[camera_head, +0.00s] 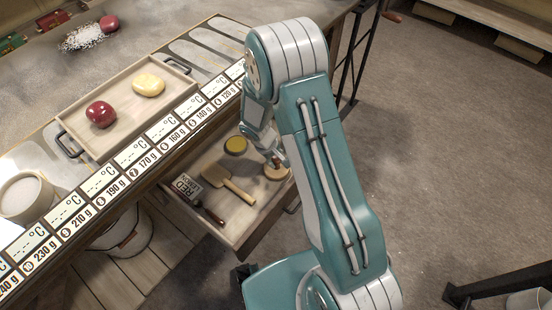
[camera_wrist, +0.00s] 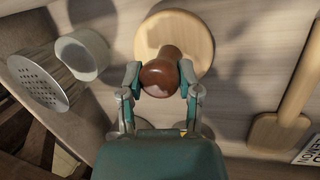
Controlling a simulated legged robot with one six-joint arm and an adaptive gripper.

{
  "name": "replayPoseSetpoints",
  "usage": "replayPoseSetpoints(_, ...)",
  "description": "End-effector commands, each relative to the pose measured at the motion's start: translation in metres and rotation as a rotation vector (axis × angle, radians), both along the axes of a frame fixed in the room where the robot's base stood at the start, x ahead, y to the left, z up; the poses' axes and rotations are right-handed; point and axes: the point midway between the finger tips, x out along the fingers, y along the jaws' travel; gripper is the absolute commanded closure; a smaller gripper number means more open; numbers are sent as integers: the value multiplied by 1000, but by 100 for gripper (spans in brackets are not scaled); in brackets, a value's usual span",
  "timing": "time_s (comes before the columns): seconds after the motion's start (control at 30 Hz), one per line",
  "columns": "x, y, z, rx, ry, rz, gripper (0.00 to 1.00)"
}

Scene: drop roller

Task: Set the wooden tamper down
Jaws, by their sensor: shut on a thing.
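The wooden tamper has a pale round wooden disc (camera_wrist: 204,43) and a dark brown knob (camera_wrist: 160,76). In the head view the tamper (camera_head: 277,174) is at the right end of the open drawer (camera_head: 262,219). My gripper (camera_wrist: 161,80) is shut on the brown knob, one finger on each side. It also shows in the head view (camera_head: 273,158), mostly hidden by my arm. The disc is over the drawer floor. I cannot tell whether it touches the floor.
The drawer also holds a yellow-topped round tin (camera_head: 235,146), a wooden spatula (camera_head: 230,183), a label card (camera_head: 187,188) and a dark-handled tool (camera_head: 209,213). In the wrist view a perforated metal piece (camera_wrist: 38,84) and a pale cup (camera_wrist: 81,54) are at left. A tray (camera_head: 128,147) stands on the counter.

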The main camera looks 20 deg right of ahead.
Motion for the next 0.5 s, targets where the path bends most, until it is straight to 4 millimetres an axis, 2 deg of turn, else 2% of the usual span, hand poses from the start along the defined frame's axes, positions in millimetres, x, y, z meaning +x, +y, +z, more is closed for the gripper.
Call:
replayPoseSetpoints(0.13, 0, 0, -2, 0, 1, 1, 94)
replayPoseSetpoints(0.17, 0, 0, -2, 0, 1, 0, 42)
replayPoseSetpoints(0.2, 0, 0, -2, 0, 1, 1, 24)
replayPoseSetpoints(0.23, 0, 0, -2, 0, 1, 1, 21)
replayPoseSetpoints(0.5, 0, 0, -1, 0, 2, 1, 21)
